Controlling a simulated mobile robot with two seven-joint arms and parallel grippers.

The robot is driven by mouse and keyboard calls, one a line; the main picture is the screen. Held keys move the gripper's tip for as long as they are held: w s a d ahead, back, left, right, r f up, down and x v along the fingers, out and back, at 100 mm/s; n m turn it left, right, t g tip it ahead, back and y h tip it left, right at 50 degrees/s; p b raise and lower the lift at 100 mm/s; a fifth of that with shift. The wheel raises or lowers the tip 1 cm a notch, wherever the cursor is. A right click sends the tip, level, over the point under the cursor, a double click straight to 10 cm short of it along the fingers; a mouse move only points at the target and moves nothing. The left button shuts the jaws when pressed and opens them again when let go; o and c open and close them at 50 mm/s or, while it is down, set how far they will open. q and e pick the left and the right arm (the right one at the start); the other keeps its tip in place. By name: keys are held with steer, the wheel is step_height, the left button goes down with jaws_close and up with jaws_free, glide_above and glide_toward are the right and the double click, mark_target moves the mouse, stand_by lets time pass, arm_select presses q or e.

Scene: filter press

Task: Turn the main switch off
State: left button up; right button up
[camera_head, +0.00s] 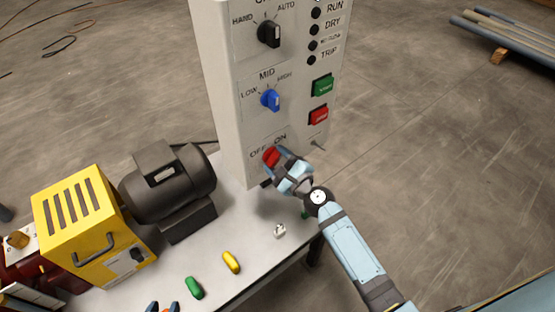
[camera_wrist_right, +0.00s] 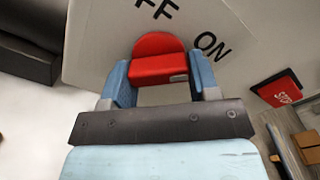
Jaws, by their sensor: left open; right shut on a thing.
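The main switch is a red knob (camera_head: 271,156) low on the front of the grey control panel (camera_head: 225,60). Its OFF and ON labels are above it. My right gripper (camera_head: 283,165) is at the knob. In the right wrist view the red knob (camera_wrist_right: 160,57) sits between the two blue fingers of the right gripper (camera_wrist_right: 161,82), which is shut on it. OFF shows above the knob and ON to its upper right. I cannot tell which label the knob points to.
The panel also carries a black HAND/AUTO switch (camera_head: 269,33), a blue LOW/HIGH switch (camera_head: 270,99), a green button (camera_head: 322,86) and a red button (camera_head: 319,115). A dark motor (camera_head: 165,182), a yellow housing (camera_head: 80,218), and green (camera_head: 194,287) and yellow (camera_head: 231,262) pieces are on the table.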

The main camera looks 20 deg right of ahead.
steer(key=n, duration=0.7)
steer(key=shift+d+r, duration=0.1)
steer(key=shift+r, duration=0.1)
steer(key=n+p, duration=0.1)
steer(key=n, duration=0.5)
steer(key=shift+r+n+p, duration=0.2)
steer(key=shift+n+p, duration=0.2)
steer(key=n+p, duration=0.1)
steer(key=n, duration=0.1)
steer(key=shift+n, duration=1.1)
steer(key=o, duration=0.9)
